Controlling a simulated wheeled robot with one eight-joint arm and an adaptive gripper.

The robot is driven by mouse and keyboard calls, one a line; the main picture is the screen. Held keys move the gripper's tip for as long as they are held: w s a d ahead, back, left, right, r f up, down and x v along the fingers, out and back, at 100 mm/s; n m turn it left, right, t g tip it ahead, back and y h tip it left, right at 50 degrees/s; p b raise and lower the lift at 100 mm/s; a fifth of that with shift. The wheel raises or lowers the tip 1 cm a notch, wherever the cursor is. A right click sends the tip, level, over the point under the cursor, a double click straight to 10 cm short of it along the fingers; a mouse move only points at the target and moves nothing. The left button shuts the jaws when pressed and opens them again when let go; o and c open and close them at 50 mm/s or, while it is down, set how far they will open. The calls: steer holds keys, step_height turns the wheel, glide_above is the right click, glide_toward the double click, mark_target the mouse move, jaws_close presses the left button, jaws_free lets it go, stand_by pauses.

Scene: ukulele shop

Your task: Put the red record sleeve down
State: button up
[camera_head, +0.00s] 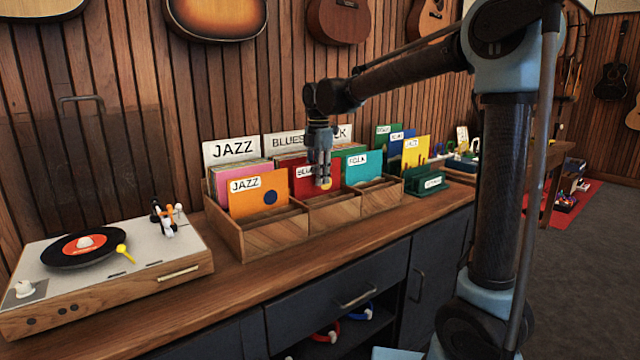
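The red record sleeve (302,188) with a "BLUES" label stands upright in the middle compartment of the wooden record crate (335,212). A round yellowish spot shows on its front. My gripper (322,182) points straight down at the sleeve's right part, and its fingers overlap the sleeve in the head view. I cannot tell whether they grip it or only stand beside it. The sleeve's lower edge is hidden behind the crate's front wall.
An orange JAZZ sleeve (258,195) stands in the left compartment and a teal FOLK sleeve (359,167) in the right. A turntable (110,262) sits at left. A green holder (425,183) with sleeves stands at right. The counter's front strip (300,272) is clear.

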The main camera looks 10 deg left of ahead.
step_height(320, 180, up, 11)
steer(key=shift+f, duration=0.1)
steer(key=s+d+f+m, duration=0.2)
steer(key=d+f+m, duration=0.15)
steer(key=d, duration=0.45)
steer(key=s+d+f+m+t, duration=0.1)
steer(key=s+d+f+m, duration=0.15)
steer(key=d+m, duration=0.45)
steer(key=s+d+f+m, duration=0.2)
steer(key=d+f, duration=0.1)
steer(key=d, duration=0.7)
steer(key=s+d+f+m, duration=0.7)
steer(key=s+d+f, duration=0.1)
steer(key=f, duration=0.2)
steer(key=s+d+f+m+t, duration=0.1)
steer(key=s+d+f+m, duration=0.7)
steer(key=f, duration=0.3)
steer(key=shift+s, duration=0.5)
steer(key=shift+w+f, duration=0.15)
steer(key=shift+w, duration=0.35)
